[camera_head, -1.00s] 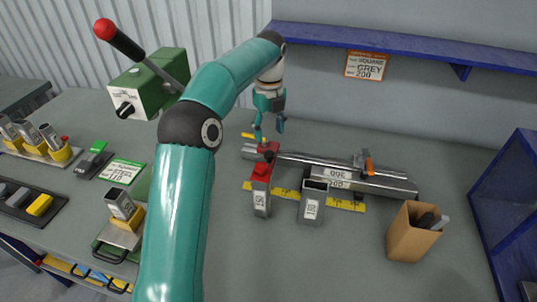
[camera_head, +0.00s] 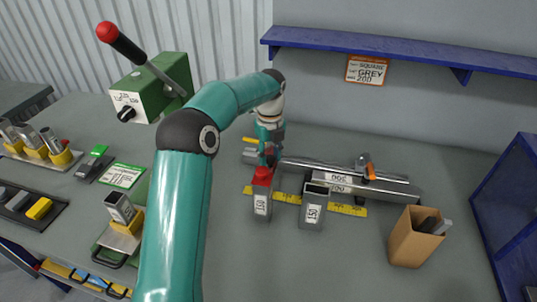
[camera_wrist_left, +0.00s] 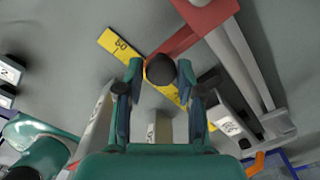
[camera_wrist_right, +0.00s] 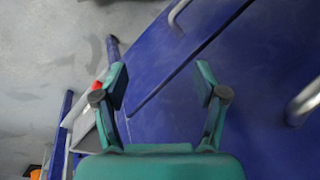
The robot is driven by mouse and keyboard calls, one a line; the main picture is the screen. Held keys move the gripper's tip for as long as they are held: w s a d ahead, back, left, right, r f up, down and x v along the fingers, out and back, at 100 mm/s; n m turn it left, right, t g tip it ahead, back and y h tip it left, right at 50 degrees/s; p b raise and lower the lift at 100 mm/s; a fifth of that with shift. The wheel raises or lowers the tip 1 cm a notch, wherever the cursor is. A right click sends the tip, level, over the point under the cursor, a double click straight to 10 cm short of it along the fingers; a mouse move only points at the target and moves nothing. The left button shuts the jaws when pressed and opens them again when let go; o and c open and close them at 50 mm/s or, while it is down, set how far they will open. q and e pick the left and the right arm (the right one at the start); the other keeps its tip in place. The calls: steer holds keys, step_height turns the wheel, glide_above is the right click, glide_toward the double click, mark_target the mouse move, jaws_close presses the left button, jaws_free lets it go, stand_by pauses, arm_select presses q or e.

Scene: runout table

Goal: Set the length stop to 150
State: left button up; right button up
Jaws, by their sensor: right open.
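A length stop with a red lever (camera_wrist_left: 185,42) ending in a black ball knob (camera_wrist_left: 160,69) shows in the left wrist view. My left gripper (camera_head: 268,156) is above the left end of the rail (camera_head: 330,168) in the head view. Its fingers (camera_wrist_left: 160,76) are open and stand on either side of the knob, with small gaps. In the head view the gripper partly hides the stop. A yellow scale (camera_head: 345,209) lies along the rail; only its 50 mark reads clearly, in the left wrist view. My right gripper (camera_wrist_right: 160,85) is open and empty before a blue panel.
A red-topped grey block (camera_head: 262,204) and a grey block marked 150 (camera_head: 312,209) stand in front of the scale. A cardboard box (camera_head: 413,240) is at right. A green machine (camera_head: 150,90) with a red-knobbed lever stands at left. A blue shelf (camera_head: 400,52) is above.

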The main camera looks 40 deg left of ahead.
arm_select(q)
jaws_close()
steer(key=shift+w+d+r+p, duration=0.1)
steer(key=shift+w+d+p, duration=0.05)
steer(key=shift+d+p, duration=0.15)
steer(key=d, duration=0.1)
steer(key=w+d+p, duration=0.1)
steer(key=w+d, duration=0.1)
steer(key=d, duration=0.1)
steer(key=shift+w+p, duration=0.1)
steer(key=shift+p, duration=0.3)
steer(key=o, duration=0.5)
jaws_free()
steer(key=shift+o, duration=0.2)
